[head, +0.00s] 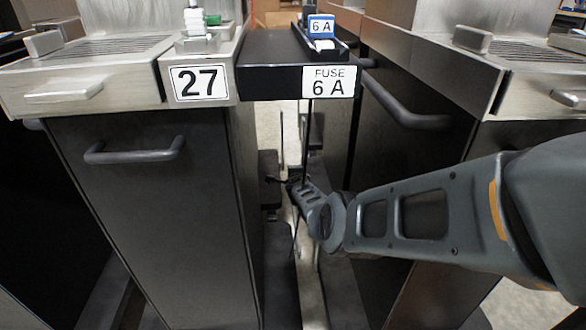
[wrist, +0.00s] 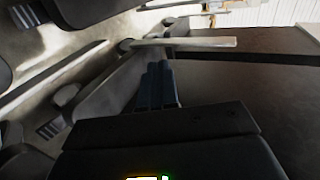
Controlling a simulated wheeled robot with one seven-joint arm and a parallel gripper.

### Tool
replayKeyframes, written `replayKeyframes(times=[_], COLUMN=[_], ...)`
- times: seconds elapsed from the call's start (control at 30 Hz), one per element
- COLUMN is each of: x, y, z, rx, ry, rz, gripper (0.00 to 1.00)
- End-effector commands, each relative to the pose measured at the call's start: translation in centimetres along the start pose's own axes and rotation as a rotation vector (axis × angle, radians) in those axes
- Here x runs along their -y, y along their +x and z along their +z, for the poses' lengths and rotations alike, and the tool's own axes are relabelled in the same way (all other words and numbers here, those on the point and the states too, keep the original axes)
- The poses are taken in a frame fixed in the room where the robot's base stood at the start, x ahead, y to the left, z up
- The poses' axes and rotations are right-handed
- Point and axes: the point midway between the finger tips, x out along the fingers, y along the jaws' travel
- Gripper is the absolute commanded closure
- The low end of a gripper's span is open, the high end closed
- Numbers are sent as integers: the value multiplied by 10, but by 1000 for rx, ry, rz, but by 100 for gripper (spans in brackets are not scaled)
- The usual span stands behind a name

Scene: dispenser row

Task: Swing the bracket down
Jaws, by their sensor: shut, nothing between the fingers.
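No part is plainly recognisable as the bracket. A thin dark upright rod (head: 306,145) shows in the head view below the black ledge (head: 270,84) labelled FUSE 6 A, in the gap between two cabinets. My gripper (head: 290,187) reaches into this gap from the right, low down, close to the rod's lower end; I cannot tell whether they touch. In the wrist view, my gripper's fingers (wrist: 157,68) are shut and empty. A pale bar (wrist: 185,41) lies just beyond their tips; whether it is the same rod is unclear.
A dark cabinet labelled 27 (head: 170,215) with a handle (head: 134,155) stands left of the gap. Another dark cabinet (head: 430,125) with a protruding handle (head: 408,112) stands to the right, above my forearm. The gap between them is narrow.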

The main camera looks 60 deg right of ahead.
Motion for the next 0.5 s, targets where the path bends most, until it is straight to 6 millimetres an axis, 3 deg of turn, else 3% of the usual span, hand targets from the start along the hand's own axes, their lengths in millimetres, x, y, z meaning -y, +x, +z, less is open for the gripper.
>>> replayKeyframes(times=[0.2, 0.5], x=[5, 1], y=[-28, -48], z=[1, 0], rx=[1, 0], ry=[-3, -1], rz=[1, 1], gripper=[100, 100])
